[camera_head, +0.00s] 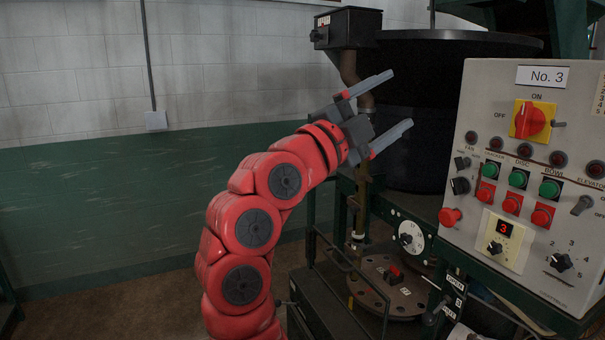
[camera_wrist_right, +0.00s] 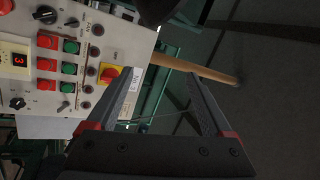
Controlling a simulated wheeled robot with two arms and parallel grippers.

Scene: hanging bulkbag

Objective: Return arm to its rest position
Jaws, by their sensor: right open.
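My right arm (camera_head: 254,228), red with dark joint caps, rises from the bottom of the head view and bends up to the right. My right gripper (camera_head: 398,100) is open and empty, its two grey fingers apart and pointing right. It is raised in front of the dark machine, left of the control panel, with no contact visible. In the right wrist view the two fingers of the gripper (camera_wrist_right: 155,100) stand wide apart with nothing between them touching. My left gripper does not show.
The control panel (camera_head: 480,130), marked No. 3, stands at the right with a red-yellow switch (camera_head: 533,120) and several buttons. It also shows in the right wrist view (camera_wrist_right: 75,20). A black drum (camera_head: 430,130) stands behind. The wall side at left is clear.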

